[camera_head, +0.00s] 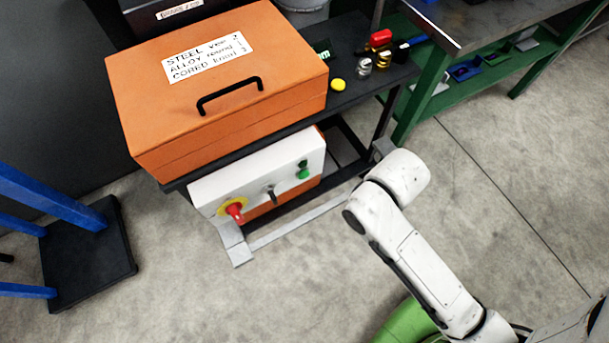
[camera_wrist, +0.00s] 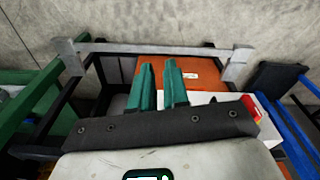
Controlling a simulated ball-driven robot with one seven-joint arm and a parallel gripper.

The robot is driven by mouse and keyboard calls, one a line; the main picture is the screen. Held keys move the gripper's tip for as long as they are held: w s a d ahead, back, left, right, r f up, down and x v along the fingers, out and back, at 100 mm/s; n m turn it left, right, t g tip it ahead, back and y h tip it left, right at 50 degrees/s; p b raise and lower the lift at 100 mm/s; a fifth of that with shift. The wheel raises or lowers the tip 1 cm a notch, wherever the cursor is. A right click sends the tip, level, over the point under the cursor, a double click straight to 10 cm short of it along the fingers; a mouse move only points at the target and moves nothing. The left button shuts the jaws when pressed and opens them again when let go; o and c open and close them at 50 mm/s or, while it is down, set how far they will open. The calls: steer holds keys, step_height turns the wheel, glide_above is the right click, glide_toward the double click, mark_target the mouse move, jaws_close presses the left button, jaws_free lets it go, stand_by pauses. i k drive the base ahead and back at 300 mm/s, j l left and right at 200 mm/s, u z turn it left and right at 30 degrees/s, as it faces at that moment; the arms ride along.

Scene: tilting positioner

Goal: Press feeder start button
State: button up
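A white control panel (camera_head: 255,180) sits on the front of the black bench, below the orange box (camera_head: 220,85). Near its right end are a bright green button (camera_head: 303,174) and a darker green one (camera_head: 302,163) just above it. A black switch (camera_head: 269,193) is mid-panel, and a red stop knob (camera_head: 235,210) on a yellow ring is at the left. In the wrist view my gripper (camera_wrist: 160,66) has two green fingers with a narrow gap between them and nothing held. The panel (camera_wrist: 205,97) is partly hidden behind them; the green buttons cannot be made out there.
A grey rail (camera_head: 300,220) runs low in front of the bench. A yellow disc (camera_head: 338,85) and small parts lie on the bench's right end. A green workbench (camera_head: 425,95) stands right, a blue-legged stand (camera_head: 85,255) left. Floor in front is clear.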

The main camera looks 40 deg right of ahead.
mark_target(303, 174)
steer(key=k+j+z, duration=0.15)
steer(key=z, duration=0.2)
steer(key=k+j+z, duration=0.35)
steer(key=k+z, duration=0.1)
steer(key=z, duration=0.25)
